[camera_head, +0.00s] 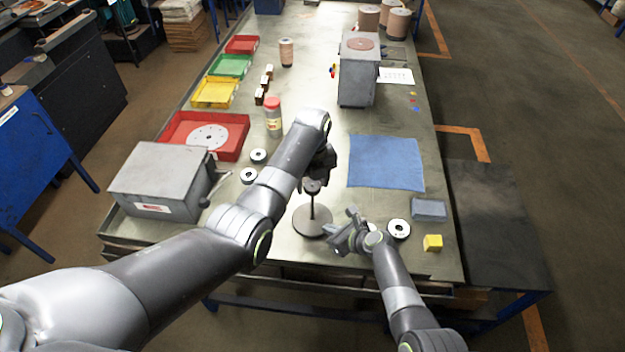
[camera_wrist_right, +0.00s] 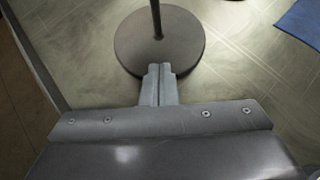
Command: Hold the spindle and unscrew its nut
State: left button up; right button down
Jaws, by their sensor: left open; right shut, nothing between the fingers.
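The spindle (camera_head: 312,222) stands upright on the metal table, a thin dark rod on a round dark base. In the right wrist view its base (camera_wrist_right: 140,42) and lower rod show; the top is out of frame. The nut (camera_head: 312,187) seems to be the dark piece at the rod's top, partly hidden by my left gripper. My left gripper (camera_head: 318,172) is open, pointing down just over the spindle's top; I cannot tell if it touches the nut. My right gripper (camera_head: 340,234) is shut and empty, low at the base's right, with its fingertips (camera_wrist_right: 160,68) toward the base and apart from the rod.
Flap discs (camera_head: 398,229) lie right of my right gripper and left of the spindle (camera_head: 258,156). A yellow block (camera_head: 433,243), a grey block (camera_head: 429,209) and a blue cloth (camera_head: 386,163) lie at right. A grey box (camera_head: 160,180), a red tray (camera_head: 172,131) and a red-lidded jar (camera_head: 273,118) stand left.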

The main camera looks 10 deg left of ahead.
pick_arm(q)
jog(key=m, duration=0.4)
jog(key=shift+m, duration=0.4)
jog(key=shift+c, duration=0.4)
